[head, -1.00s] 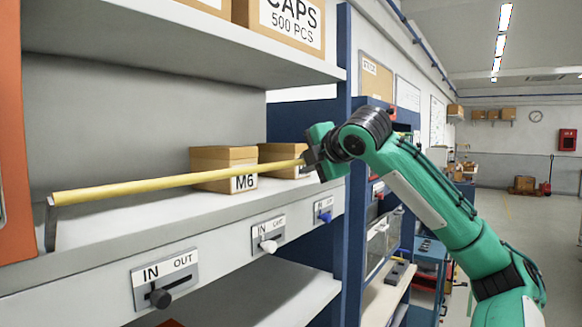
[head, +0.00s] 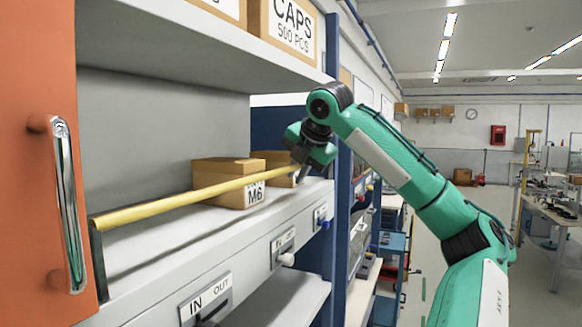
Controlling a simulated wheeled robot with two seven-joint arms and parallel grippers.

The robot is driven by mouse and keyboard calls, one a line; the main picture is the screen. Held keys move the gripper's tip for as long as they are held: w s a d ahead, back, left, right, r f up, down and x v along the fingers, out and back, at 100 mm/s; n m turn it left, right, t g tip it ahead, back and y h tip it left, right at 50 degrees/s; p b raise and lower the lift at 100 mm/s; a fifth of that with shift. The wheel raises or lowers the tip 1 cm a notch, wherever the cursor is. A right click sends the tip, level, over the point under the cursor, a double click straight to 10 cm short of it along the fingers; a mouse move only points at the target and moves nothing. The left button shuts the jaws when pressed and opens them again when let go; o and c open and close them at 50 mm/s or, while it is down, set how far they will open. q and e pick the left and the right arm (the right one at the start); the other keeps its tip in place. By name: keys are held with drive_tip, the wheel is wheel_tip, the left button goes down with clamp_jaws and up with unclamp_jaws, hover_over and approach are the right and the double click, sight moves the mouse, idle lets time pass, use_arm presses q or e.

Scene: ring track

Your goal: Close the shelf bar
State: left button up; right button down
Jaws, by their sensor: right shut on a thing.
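The shelf bar (head: 185,203) is a yellow rod across the front of the middle shelf. Its left end sits on a dark upright bracket (head: 97,262) near the orange door. Its right end reaches my right gripper (head: 298,172), which is shut on the bar close to the blue post. The bar stands above the shelf edge, in front of the boxes. My left gripper is not in view.
Cardboard boxes, one marked M6 (head: 228,178), stand on the shelf (head: 150,262) behind the bar. An orange door (head: 40,200) with a chrome handle (head: 68,205) stands at left. IN/OUT sliders (head: 283,248) line the shelf front.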

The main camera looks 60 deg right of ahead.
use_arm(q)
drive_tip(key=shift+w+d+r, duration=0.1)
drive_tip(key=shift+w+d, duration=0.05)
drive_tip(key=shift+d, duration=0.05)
use_arm(e)
drive_tip(key=c, duration=1.5)
unclamp_jaws()
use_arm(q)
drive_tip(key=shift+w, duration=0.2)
use_arm(e)
drive_tip(key=shift+o, duration=0.2)
drive_tip(key=shift+w, duration=0.1)
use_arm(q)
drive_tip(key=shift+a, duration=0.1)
